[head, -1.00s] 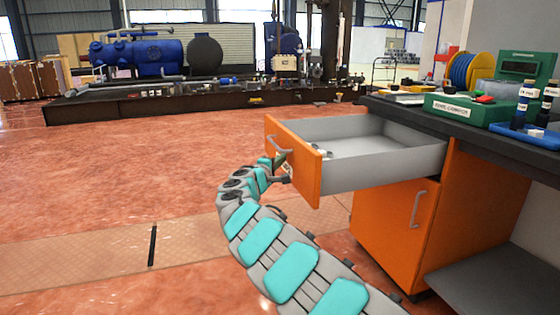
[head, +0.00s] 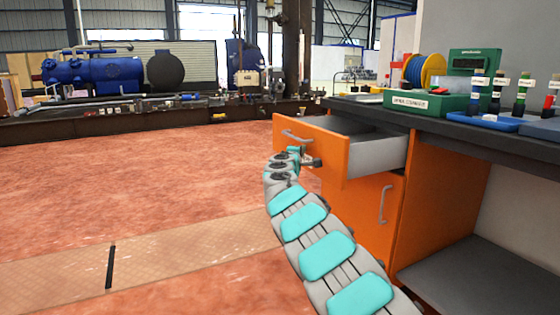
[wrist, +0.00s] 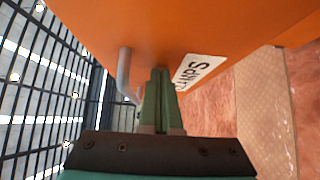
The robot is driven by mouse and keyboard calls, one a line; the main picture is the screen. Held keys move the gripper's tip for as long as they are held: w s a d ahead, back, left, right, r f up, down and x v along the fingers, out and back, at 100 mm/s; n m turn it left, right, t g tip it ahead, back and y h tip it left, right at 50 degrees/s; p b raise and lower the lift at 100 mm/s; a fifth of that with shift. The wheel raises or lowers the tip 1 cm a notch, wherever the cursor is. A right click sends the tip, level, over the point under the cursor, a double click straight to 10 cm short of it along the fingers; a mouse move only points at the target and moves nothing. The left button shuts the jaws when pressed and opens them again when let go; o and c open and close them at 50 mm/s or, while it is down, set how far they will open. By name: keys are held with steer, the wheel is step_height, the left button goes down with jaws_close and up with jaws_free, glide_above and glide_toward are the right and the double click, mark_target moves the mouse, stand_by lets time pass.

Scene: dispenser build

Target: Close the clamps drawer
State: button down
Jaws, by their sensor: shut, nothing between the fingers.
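The clamps drawer (head: 333,151) has an orange front and grey sides. It stands partly out of the orange cabinet under the dark worktop. A grey bar handle (head: 297,137) is on its front. In the head view my gripper (head: 312,160) is at the front's lower part; exact contact cannot be told.
A lower orange door (head: 370,215) with a grey handle is below the drawer. The worktop (head: 440,118) holds a green box (head: 425,103), a cable reel (head: 425,70) and a blue tray (head: 485,121) with bottles. Red floor to the left is clear.

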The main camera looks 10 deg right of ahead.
steer(key=w+d+p, duration=0.2)
steer(key=d, duration=0.5)
steer(key=w+d+p, duration=0.2)
steer(key=d+p, duration=0.1)
steer(key=d, duration=0.3)
steer(key=w+d+p, duration=0.2)
steer(key=d, duration=0.5)
steer(key=shift+w+d+r+p, duration=0.25)
steer(key=shift+w+d+p, duration=0.05)
steer(key=shift+w+d, duration=0.05)
steer(key=d+p, duration=0.1)
steer(key=w+d+p, duration=0.1)
steer(key=d+p, duration=0.2)
steer(key=p, duration=0.1)
steer(key=shift+w+d+f, duration=0.1)
steer(key=shift+w+d, duration=0.25)
steer(key=shift+d, duration=0.05)
steer(key=shift+d+p, duration=0.35)
steer(key=shift+p, duration=0.15)
steer(key=shift+d+f, duration=0.15)
steer(key=shift+d, duration=0.1)
